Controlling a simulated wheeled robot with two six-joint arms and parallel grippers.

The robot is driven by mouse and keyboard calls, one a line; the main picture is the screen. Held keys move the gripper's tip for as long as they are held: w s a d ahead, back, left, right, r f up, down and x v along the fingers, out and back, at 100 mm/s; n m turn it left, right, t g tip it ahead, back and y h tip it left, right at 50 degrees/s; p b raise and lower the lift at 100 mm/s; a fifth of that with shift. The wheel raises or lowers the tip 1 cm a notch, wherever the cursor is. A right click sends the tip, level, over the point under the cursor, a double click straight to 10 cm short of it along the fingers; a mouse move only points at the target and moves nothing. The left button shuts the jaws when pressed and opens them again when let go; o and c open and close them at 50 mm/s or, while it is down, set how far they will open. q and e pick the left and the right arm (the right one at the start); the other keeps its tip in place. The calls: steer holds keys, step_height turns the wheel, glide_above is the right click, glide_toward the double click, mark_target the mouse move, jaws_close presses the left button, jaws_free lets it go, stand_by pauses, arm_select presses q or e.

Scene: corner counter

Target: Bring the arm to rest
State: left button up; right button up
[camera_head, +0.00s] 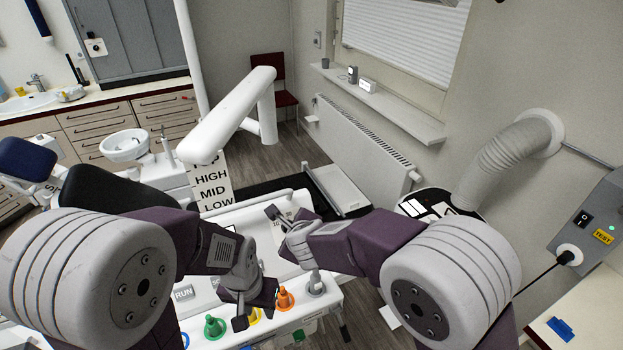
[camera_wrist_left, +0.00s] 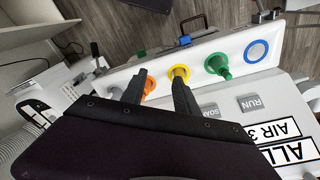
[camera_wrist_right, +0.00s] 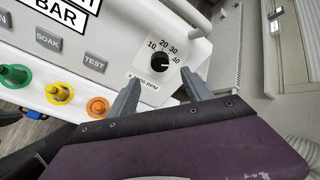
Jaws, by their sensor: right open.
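My left gripper (camera_head: 256,312) hangs low over the front of the white control panel (camera_head: 228,229), near the coloured fittings. In the left wrist view its fingers (camera_wrist_left: 159,82) are apart with nothing held between them, and the orange and yellow fittings show just beyond the tips. My right gripper (camera_head: 277,226) points left over the panel's far right part. In the right wrist view its fingers (camera_wrist_right: 163,85) are open and empty, with a black dial (camera_wrist_right: 160,62) beyond and between them. I cannot tell whether either gripper touches the panel.
The panel front carries green (camera_head: 214,328), orange (camera_head: 285,299) and grey (camera_head: 315,284) fittings. A radiator (camera_head: 357,146) lines the wall, and a switch box (camera_head: 596,225) is at right. Floor shows beyond the panel's right end.

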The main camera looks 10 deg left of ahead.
steer(key=w+d+f+m+t+h+b, duration=0.1)
steer(key=w+d+b, duration=0.2)
steer(key=d, duration=0.7)
steer(key=w+d+f+h+b, duration=0.1)
steer(key=w+d+h+b, duration=0.15)
steer(key=d, duration=0.75)
steer(key=s+d+f+n+g+b, duration=0.1)
steer(key=s+d+f+n+g, duration=0.3)
steer(key=s+n, duration=0.6)
steer(key=s+d+f+n+g+b, duration=0.1)
steer(key=s+d+f+n+g, duration=0.3)
steer(key=s+d+f+n, duration=0.3)
steer(key=s+f+n, duration=0.2)
steer(key=s+n, duration=0.2)
steer(key=s, duration=0.2)
steer(key=shift+f+b, duration=0.3)
steer(key=shift+b, duration=0.1)
steer(key=shift+s, duration=0.15)
steer(key=shift+a, duration=0.1)
